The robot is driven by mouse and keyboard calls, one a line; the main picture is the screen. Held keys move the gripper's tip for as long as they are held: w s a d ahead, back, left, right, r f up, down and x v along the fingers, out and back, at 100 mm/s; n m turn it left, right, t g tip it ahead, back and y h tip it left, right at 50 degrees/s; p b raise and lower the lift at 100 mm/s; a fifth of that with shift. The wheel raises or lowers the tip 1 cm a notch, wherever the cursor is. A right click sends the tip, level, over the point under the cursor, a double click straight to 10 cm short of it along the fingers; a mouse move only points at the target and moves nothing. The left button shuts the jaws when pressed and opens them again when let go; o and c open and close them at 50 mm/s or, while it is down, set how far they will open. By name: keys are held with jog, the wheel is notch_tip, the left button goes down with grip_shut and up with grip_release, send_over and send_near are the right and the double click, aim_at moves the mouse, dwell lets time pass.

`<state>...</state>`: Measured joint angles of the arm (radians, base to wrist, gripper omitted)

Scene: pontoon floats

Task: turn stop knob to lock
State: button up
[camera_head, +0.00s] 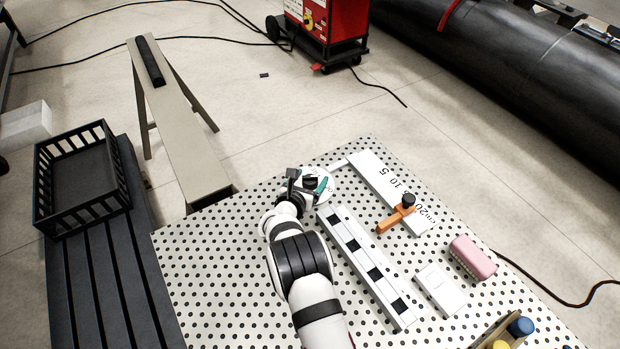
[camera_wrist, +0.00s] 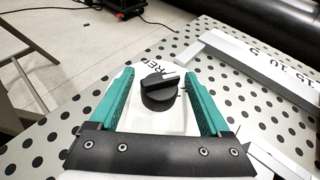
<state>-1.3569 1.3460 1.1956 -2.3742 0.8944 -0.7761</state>
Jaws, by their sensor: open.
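A black knob (camera_wrist: 158,92) with a raised grip bar stands on a white plate (camera_wrist: 172,124) in the wrist view. Dark lettering, partly legible as "REE", shows on the plate beyond the knob. The bar lies roughly crosswise, and a dark mark is on the plate to its right. My gripper (camera_wrist: 158,76) is open, with one teal finger on each side of the knob and a visible gap to each. In the head view my gripper (camera_head: 307,183) is over the white plate at the table's far side, and partly hides the knob.
On the perforated table (camera_head: 210,290) are a numbered white rail (camera_head: 375,180), an orange stop with a black top (camera_head: 395,217), a white strip with black squares (camera_head: 365,262), a white block (camera_head: 440,290) and a pink block (camera_head: 472,258). A black crate (camera_head: 83,175) stands left.

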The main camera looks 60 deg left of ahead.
jog(key=shift+c, duration=0.3)
jog(key=c, duration=1.2)
jog(key=shift+a+m+t+h, duration=0.1)
jog(key=shift+m+t+h, duration=0.3)
jog(key=shift+m+h, duration=0.3)
grip_shut()
jog(key=shift+m+t+h, duration=0.4)
jog(key=shift+m+h, duration=0.5)
jog(key=shift+h, duration=0.1)
jog(key=o, duration=1.3)
grip_release()
jog(key=shift+c, duration=0.2)
